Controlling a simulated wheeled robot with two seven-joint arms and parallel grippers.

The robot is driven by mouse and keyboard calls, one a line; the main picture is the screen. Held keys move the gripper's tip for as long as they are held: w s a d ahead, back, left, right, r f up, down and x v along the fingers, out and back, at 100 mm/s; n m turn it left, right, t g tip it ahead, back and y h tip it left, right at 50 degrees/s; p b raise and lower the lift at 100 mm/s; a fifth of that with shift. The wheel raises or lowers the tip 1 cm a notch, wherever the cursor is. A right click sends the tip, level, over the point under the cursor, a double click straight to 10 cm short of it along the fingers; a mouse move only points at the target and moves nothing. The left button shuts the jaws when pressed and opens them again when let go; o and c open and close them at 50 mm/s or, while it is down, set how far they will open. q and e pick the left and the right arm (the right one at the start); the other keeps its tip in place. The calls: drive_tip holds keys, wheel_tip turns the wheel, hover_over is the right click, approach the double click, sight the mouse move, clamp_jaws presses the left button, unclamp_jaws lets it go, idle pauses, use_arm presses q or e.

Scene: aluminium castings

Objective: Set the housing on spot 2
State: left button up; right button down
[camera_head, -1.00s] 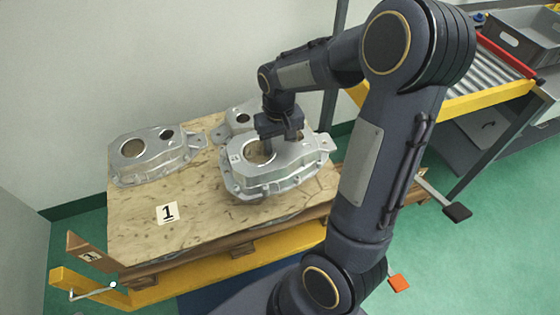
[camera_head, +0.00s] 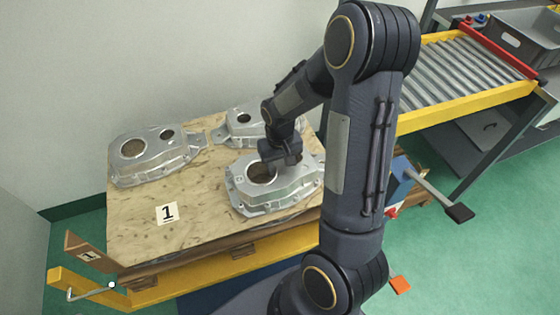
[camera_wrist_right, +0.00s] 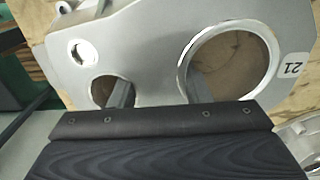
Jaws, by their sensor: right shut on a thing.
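The housing, a grey cast aluminium part with a large round opening, is at the front right of the wooden board (camera_head: 190,218) in the head view (camera_head: 285,189). My right gripper (camera_head: 277,162) is shut on it. In the wrist view my right gripper (camera_wrist_right: 158,92) has one finger in each of two openings of the housing (camera_wrist_right: 145,55), gripping the web between them. I cannot tell whether the housing touches the board. A tag with "1" (camera_head: 167,213) lies on the board's front left. No spot 2 mark shows. My left gripper is not in view.
Similar castings lie at the board's back left (camera_head: 150,160) and back middle (camera_head: 240,122), close behind the held one. A roller conveyor (camera_head: 460,75) with a grey crate (camera_head: 520,38) stands at the right.

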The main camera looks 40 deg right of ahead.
sight(280, 163)
drive_tip(key=shift+w, duration=0.1)
drive_tip(key=shift+f, duration=0.1)
drive_tip(key=c, duration=0.8)
unclamp_jaws()
drive_tip(key=shift+o, duration=0.2)
drive_tip(key=shift+r, duration=0.45)
wheel_tip(280, 163, up, 11)
drive_tip(key=p, duration=0.1)
drive_tip(key=s+a+r+n+t+y, duration=0.1)
drive_tip(key=s+a+r+t+y, duration=0.1)
drive_tip(key=s+a, duration=0.4)
drive_tip(key=s+a+r+n+t+y, duration=0.1)
drive_tip(key=s+a+r+t, duration=0.2)
drive_tip(key=s, duration=0.6)
drive_tip(key=a+r, duration=0.2)
drive_tip(key=a, duration=0.1)
drive_tip(key=shift+s+a+r+t+y, duration=0.15)
drive_tip(key=shift+s+r+t+y, duration=0.15)
drive_tip(key=shift+s+y, duration=0.1)
